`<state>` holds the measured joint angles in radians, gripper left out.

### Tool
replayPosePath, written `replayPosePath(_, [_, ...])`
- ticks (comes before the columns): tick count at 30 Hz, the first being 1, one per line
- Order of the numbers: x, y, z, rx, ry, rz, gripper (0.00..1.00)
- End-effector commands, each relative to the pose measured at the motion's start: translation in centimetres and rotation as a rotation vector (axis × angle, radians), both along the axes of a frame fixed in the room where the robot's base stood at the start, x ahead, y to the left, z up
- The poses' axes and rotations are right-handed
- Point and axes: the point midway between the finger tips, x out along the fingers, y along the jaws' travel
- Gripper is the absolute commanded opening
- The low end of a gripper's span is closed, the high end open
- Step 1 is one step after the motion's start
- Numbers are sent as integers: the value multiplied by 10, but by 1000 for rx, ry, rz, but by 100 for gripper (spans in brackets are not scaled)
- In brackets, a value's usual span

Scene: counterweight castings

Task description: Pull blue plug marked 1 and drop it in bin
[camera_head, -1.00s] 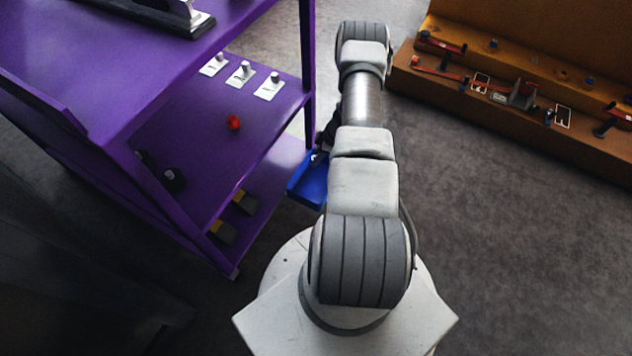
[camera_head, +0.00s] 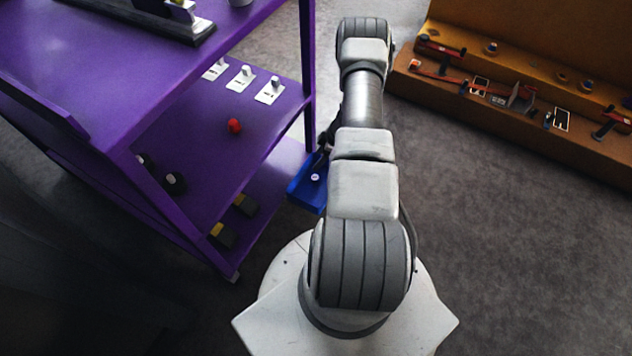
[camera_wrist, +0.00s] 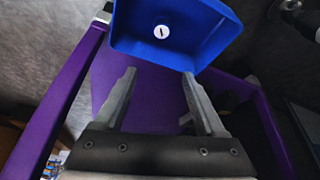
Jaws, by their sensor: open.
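The blue bin (camera_head: 299,198) is beside the purple cart's lower shelf; it also shows at the top of the wrist view (camera_wrist: 206,42). A round white disc with a dark mark like a 1, the plug's face (camera_wrist: 161,31), lies inside the bin; it also shows in the head view (camera_head: 315,177). The plug's body cannot be told from the blue bin. My gripper (camera_wrist: 158,73) is open and empty, its fingertips just short of the bin in the wrist picture. In the head view my arm partly hides the gripper.
The brown casting (camera_head: 530,130) at right carries red-handled parts and several blue plugs (camera_head: 587,85). Grey floor lies between.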

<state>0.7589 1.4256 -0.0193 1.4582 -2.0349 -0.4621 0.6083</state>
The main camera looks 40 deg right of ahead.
Motion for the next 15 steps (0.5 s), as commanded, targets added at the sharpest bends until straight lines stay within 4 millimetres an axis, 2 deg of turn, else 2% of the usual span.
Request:
replayPosePath(1, [-3,-4,16,-2,0,-2,72])
replayPosePath(3, [-8,-8,33,-2,-1,0,72])
replayPosePath(9, [-22,-20,79,-2,0,-1,72])
replayPosePath(15, [-35,-31,117,-1,-1,0,72])
